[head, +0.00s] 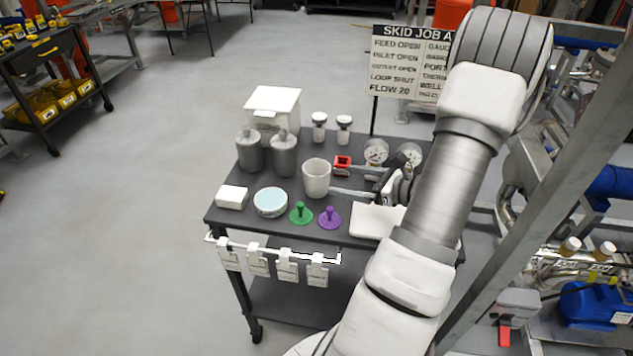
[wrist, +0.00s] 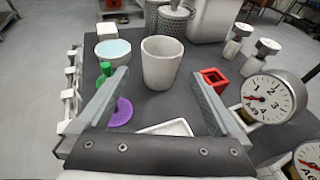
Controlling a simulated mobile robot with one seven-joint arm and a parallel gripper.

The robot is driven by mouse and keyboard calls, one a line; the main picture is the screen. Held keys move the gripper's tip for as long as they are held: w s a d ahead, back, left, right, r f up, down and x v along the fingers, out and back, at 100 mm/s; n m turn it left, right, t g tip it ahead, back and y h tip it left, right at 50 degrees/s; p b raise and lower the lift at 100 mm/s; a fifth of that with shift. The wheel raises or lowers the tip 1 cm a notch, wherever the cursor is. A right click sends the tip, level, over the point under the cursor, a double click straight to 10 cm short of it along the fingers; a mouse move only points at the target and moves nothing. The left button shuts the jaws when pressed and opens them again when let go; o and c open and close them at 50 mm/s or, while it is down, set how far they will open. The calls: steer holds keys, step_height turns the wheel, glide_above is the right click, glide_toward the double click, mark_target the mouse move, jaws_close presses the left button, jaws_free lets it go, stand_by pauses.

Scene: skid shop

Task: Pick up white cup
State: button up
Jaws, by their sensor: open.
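The white cup (head: 316,179) stands upright on the dark cart top in the head view. My gripper (head: 334,180) reaches in from the right, its fingertips close to the cup's right side. In the wrist view the cup (wrist: 162,62) is ahead, roughly centred just beyond the two fingers. The gripper (wrist: 163,80) is open, with nothing between its fingers that it holds. I cannot tell whether a fingertip touches the cup.
A green item (head: 300,214), a purple item (head: 329,217) and a pale-blue-topped bowl (head: 270,202) stand near the cup. A red square block (head: 342,164), grey canisters (head: 284,155) and gauges (head: 376,152) are close by. A white box (head: 231,197) sits at the left edge.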

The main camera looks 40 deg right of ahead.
mark_target(307, 172)
steer(key=x, duration=0.9)
steer(key=shift+w, duration=0.35)
steer(key=c, duration=1.1)
